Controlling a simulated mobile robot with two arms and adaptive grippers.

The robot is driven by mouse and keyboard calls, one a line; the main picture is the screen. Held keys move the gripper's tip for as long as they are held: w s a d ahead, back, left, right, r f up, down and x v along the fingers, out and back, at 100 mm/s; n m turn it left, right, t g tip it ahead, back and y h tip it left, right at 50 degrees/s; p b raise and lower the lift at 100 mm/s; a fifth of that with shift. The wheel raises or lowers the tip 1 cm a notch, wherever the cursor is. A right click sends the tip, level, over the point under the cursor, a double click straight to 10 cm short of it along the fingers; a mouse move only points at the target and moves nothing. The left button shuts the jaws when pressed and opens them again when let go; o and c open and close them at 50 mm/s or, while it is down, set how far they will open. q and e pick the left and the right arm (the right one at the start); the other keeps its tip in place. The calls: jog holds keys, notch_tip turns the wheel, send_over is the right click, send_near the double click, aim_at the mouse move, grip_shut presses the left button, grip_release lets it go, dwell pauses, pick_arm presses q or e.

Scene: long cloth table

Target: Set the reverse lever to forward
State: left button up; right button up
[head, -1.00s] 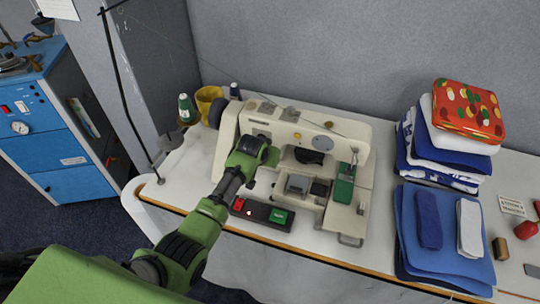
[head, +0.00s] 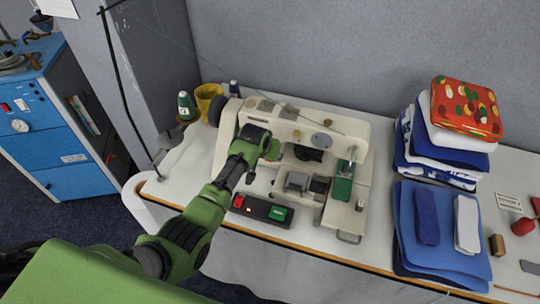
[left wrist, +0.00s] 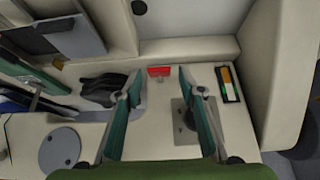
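The cream sewing machine (head: 345,135) stands on the table. In the left wrist view a small red tab (left wrist: 159,71) shows on the machine's pale body; it looks like the reverse lever, but its setting cannot be told. My left gripper (head: 271,150) is at the front left of the machine's upper body, its fingers partly hidden by my wrist in the head view. In the left wrist view its two green fingers are spread apart, with the red tab between the tips in the picture. Contact with it cannot be told. My right gripper is not in view.
A black switch box (head: 262,209) with red and green buttons sits at the table's front edge below my arm. A green presser part (head: 342,189) and folded blue cloths (head: 440,265) lie to the right. A yellow cup (head: 208,103) stands behind left.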

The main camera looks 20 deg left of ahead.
pick_arm(q)
jog(key=v, duration=1.2)
dwell(0.5)
